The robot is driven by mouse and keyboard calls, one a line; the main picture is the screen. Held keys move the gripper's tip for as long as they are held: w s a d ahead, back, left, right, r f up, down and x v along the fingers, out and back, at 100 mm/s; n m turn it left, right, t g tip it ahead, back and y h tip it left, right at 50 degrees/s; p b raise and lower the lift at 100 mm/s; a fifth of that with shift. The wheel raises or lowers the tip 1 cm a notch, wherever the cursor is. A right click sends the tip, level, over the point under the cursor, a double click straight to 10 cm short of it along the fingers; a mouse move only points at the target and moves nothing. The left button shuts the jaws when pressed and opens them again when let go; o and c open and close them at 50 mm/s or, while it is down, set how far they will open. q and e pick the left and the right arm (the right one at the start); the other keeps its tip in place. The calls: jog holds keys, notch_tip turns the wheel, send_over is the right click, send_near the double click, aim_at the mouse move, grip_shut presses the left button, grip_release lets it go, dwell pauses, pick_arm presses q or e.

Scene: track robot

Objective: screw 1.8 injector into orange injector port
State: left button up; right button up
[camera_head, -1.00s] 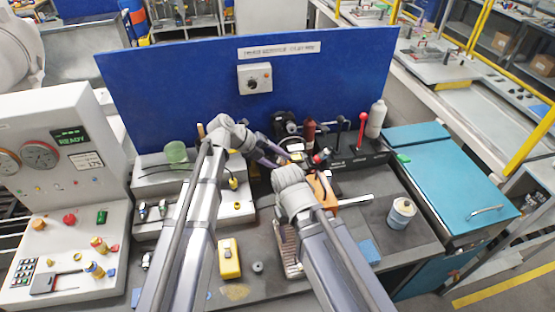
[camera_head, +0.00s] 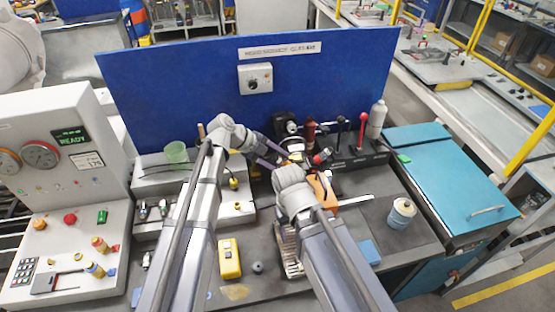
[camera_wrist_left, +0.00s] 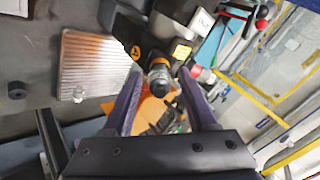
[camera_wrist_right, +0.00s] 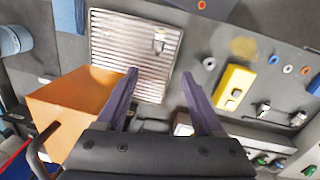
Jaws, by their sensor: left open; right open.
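My left gripper (camera_wrist_left: 160,74) is open. Its purple fingers stand on either side of a small dark cylinder with a metal and orange collar (camera_wrist_left: 160,70); I cannot tell whether this is an injector or part of the port. Orange housing (camera_wrist_left: 152,112) shows beneath it. In the head view an orange block (camera_head: 322,190) is partly hidden by my right arm. My right gripper (camera_wrist_right: 160,74) is open and empty above the bench, beside the orange block (camera_wrist_right: 78,98). Small injector-like parts (camera_wrist_right: 298,118) lie at the right of that view; their labels are unreadable.
A ribbed metal plate (camera_wrist_right: 135,48) lies on the bench near a yellow box (camera_head: 229,258). A red-knobbed lever (camera_head: 362,132) and bottles stand at the back right. A blue panel (camera_head: 180,85) closes off the back. A white-and-blue can (camera_head: 401,213) stands at the right.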

pick_arm(q)
jog(key=n, duration=0.5)
jog(key=shift+n, duration=0.4)
jog(key=n, duration=1.1)
jog(key=shift+n, duration=0.5)
